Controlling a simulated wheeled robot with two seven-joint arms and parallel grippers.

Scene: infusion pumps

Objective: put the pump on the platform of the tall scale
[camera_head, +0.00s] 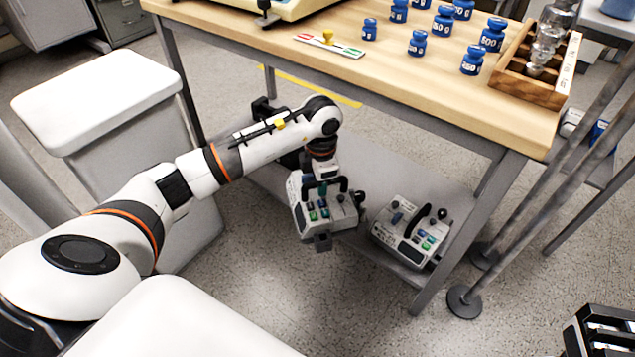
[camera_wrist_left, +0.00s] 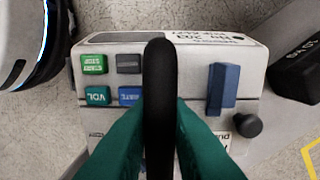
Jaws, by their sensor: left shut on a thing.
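A white pump (camera_head: 325,212) with colored buttons and a black top handle hangs beneath my left gripper (camera_head: 322,181), at the front edge of the table's lower shelf. In the left wrist view, the green fingers of my left gripper (camera_wrist_left: 158,135) are shut on the black handle, with the pump (camera_wrist_left: 205,60) below. I cannot tell whether the pump touches the shelf. A second similar pump (camera_head: 412,232) sits on the lower shelf to the right. A scale (camera_head: 282,8) is partly visible at the top edge, on the table. My right gripper is out of view.
A white-topped bin (camera_head: 98,95) stands left. Grey poles (camera_head: 555,190) rise at the right. The tabletop overhangs the lower shelf (camera_head: 365,205).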

